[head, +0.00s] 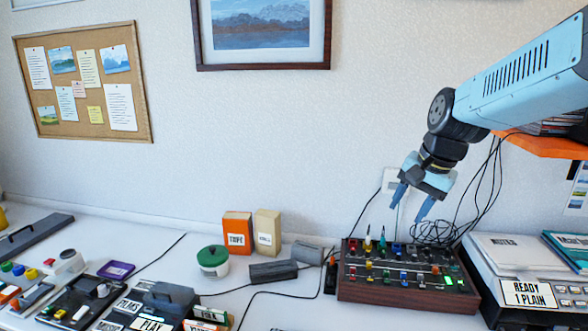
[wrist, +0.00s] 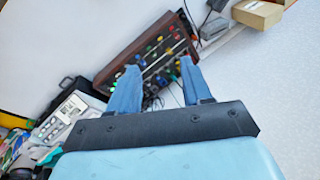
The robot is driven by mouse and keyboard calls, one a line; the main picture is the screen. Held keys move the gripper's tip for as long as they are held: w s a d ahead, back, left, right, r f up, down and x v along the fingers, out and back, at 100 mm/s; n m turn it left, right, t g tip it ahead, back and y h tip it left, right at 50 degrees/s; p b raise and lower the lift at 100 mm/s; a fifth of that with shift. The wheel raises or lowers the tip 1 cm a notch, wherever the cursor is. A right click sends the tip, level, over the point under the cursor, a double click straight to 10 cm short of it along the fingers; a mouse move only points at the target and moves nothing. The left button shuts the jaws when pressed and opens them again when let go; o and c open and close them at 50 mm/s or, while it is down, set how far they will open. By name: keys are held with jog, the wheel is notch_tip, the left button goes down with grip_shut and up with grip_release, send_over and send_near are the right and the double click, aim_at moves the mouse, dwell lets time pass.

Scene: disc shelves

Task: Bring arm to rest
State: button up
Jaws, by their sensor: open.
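My gripper (head: 411,203) hangs at the end of my light-blue arm on the right of the head view. Its two blue fingers are apart with nothing between them. It is above the back of a wooden-sided control box (head: 405,300) with coloured knobs, clear of it. In the wrist view my gripper (wrist: 158,88) shows its two fingers spread, with the control box (wrist: 128,50) beyond them.
An orange shelf (head: 545,145) with discs is at the right behind my arm. Black cables (head: 440,232) hang near the wall by my gripper. A "Ready 1 Plain" machine (head: 528,293) stands at the right. Orange and tan boxes (head: 237,233) stand at the middle.

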jog(key=s+r+n+t+h, duration=0.2)
jog(key=s+n, duration=0.5)
jog(key=s, duration=0.6)
jog(key=shift+a+r+t, duration=0.3)
jog(key=shift+r, duration=0.1)
dwell(1.5)
